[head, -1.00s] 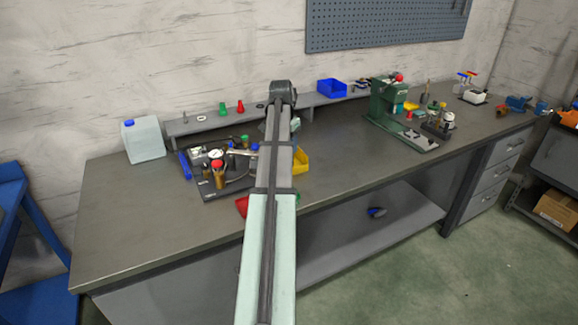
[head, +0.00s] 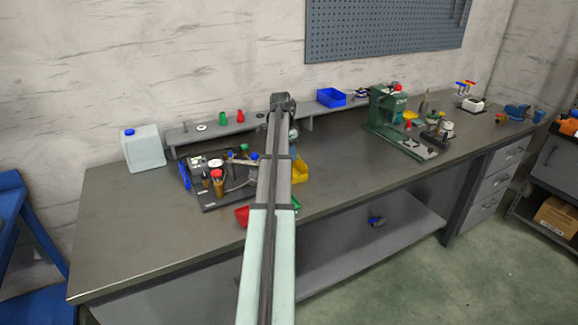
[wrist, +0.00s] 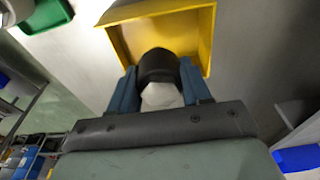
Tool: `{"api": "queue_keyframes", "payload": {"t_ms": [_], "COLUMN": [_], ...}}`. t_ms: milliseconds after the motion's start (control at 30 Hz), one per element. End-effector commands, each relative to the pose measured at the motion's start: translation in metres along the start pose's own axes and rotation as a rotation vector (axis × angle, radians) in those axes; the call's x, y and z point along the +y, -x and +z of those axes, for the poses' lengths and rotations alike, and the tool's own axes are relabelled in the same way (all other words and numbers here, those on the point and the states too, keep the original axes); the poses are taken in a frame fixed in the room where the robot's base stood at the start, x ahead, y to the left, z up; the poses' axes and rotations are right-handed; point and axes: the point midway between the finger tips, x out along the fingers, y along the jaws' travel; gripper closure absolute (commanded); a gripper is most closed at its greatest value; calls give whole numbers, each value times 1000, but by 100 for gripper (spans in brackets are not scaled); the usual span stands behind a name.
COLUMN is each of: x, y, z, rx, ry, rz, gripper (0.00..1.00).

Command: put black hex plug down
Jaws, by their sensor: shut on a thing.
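The black hex plug (wrist: 158,66) shows in the wrist view, with a dark round end and a pale faceted part below it. My gripper (wrist: 160,88) is shut on it, with one blue finger on each side. The plug is in front of the open side of a yellow bin (wrist: 165,14); whether it touches the bin I cannot tell.
A red bin (head: 242,215) and a green bin (head: 296,204) sit near the bench's front edge beside my arm. A dark tray (head: 215,203) with tools and bottles lies to the left. The bench (head: 335,165) is clear right of the yellow bin.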

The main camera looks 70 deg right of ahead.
Motion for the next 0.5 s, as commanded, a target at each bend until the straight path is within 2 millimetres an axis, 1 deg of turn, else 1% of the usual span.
{"api": "queue_keyframes", "payload": {"t_ms": [33, 100, 267, 500], "x": [1, 0, 0, 0], "y": [-8, -15, -25, -52], "z": [2, 2, 4, 8], "rx": [0, 0, 0, 0], "ry": [0, 0, 0, 0], "rz": [0, 0, 0, 0], "gripper": [93, 93, 93, 93]}}
